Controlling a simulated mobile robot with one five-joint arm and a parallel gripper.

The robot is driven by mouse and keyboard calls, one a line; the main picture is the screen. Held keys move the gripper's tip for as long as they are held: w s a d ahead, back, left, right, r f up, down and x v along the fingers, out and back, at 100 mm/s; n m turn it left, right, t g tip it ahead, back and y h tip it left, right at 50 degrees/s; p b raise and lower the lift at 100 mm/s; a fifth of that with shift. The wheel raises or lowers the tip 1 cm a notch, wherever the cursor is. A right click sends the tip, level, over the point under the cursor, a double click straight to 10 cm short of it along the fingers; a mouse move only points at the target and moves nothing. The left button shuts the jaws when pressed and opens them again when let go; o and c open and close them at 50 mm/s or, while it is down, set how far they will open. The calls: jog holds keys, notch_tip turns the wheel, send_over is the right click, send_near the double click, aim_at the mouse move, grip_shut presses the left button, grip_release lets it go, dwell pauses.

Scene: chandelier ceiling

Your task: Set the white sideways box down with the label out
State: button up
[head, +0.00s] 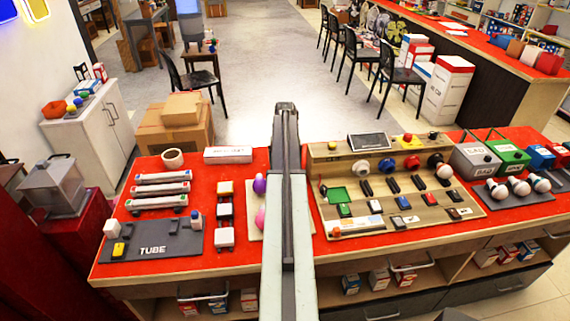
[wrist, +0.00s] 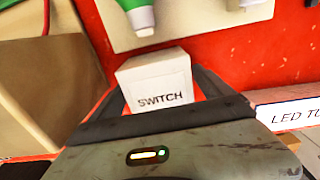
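The white box (wrist: 155,82) shows in the wrist view with the black word SWITCH on the face toward the camera. My gripper (wrist: 156,78) has one dark finger at each side of it, and the fingertips meet the box's two sides. Red surface shows in narrow gaps nearer the palm. The box's lower edge is close to the palm bar. In the head view my arm runs straight up the middle, and it hides the gripper and this box. I cannot tell how high the box is above the red surface.
The red-topped counter (head: 110,245) carries a wooden switch board (head: 330,215), a dark TUBE tray (head: 185,240) and a long white box (head: 228,154). In the wrist view an LED TUBE box (wrist: 290,115) lies right, and a green-and-white bulb (wrist: 140,15) is above.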

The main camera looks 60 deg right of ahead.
notch_tip(320, 180, up, 13)
jog(key=p, duration=1.2)
jog(key=shift+f+p, duration=0.2)
jog(key=shift+p, duration=0.1)
jog(key=shift+f, duration=0.1)
